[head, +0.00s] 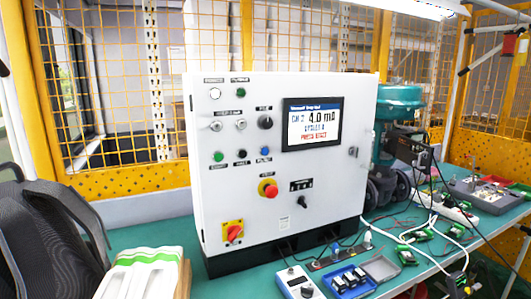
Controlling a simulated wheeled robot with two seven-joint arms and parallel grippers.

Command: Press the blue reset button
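The blue reset button (265,152) is a small round button on the front of a white control cabinet (215,190). It is the right one in a row with a black button (241,154) and a green button (218,156). Its label is too small to read surely. The cabinet's screen (312,123) shows "4.0 mA" with a red line below that appears to read "PRESS RESET". Nothing covers the blue button. Neither of my grippers is in view.
A red emergency stop (267,188), a red-yellow rotary switch (233,232) and a black knob (265,122) share the panel. On the green bench are a white handheld meter (297,283), a grey tray (382,268) and cables. A teal valve actuator (400,103) stands right.

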